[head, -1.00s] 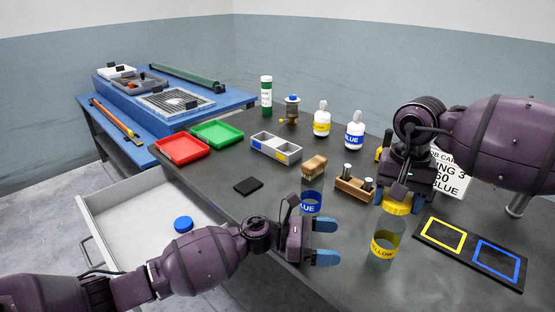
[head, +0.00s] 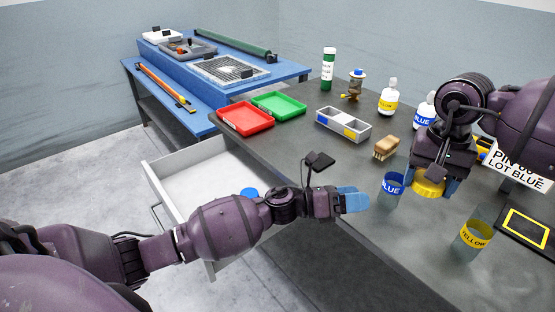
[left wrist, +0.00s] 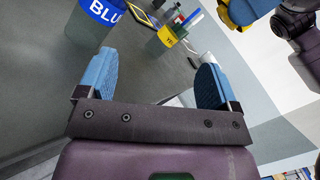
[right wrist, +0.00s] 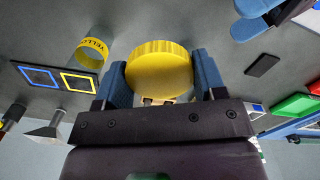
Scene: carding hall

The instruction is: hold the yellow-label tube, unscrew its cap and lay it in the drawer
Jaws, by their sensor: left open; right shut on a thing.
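The yellow-label tube (head: 472,240) stands upright and uncapped on the dark table; it also shows in the right wrist view (right wrist: 92,52). My right gripper (head: 436,184) is shut on the yellow cap (head: 428,190), held clear of the tube, to its left; the cap fills the jaws in the right wrist view (right wrist: 160,70). My left gripper (head: 354,200) is open and empty, left of the blue-label tube (head: 392,184). The white drawer (head: 215,165) is pulled out at left. The blue cap (head: 249,192) lies in it, partly hidden by my left arm.
A red tray (head: 245,118), a green tray (head: 278,106) and a grey divided box (head: 343,124) stand towards the back. A wooden brush (head: 387,148) lies behind the blue-label tube. White bottles (head: 389,98) stand further back. My left arm crosses in front of the drawer.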

